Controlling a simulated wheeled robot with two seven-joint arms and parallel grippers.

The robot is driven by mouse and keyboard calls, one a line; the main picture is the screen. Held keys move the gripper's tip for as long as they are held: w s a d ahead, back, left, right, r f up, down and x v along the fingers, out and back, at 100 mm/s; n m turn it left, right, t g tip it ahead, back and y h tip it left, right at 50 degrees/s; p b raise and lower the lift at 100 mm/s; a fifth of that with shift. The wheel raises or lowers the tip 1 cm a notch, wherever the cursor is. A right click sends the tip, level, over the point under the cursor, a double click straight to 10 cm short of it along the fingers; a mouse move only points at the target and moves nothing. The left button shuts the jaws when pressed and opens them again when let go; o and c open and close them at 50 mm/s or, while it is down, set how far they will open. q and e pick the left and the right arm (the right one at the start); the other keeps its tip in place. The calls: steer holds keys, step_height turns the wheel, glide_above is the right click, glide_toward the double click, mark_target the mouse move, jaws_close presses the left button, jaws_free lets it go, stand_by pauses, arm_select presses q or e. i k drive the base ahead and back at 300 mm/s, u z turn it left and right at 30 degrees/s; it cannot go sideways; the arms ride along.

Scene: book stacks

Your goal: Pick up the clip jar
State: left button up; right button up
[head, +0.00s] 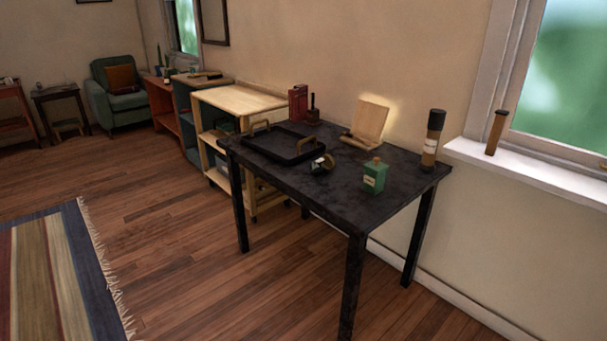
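A dark table (345,200) stands against the wall at the centre right. On its front part is a small green container (375,177) with a pale label and a light brown top. To its left lies a small dark rounded object (322,164) with a pale patch, too small to make out. A tall dark and brown cylinder (432,140) with a pale label stands upright near the table's right corner. I cannot tell for sure which of these is the clip jar. Neither of my grippers is in view.
A black tray (262,151) with wooden handles, a wooden stand (368,121) and a red box (298,103) share the table. A brown cylinder (496,134) stands on the windowsill. A wooden shelf cart (238,100) adjoins the table. The floor in front is clear, with a striped rug (55,270).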

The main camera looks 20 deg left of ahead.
mark_target(321, 165)
steer(key=u, duration=0.9)
steer(key=i, duration=0.75)
steer(key=u, duration=0.95)
steer(key=i, duration=1.05)
steer(key=z, duration=0.95)
steer(key=i, duration=0.8)
steer(key=z, duration=0.95)
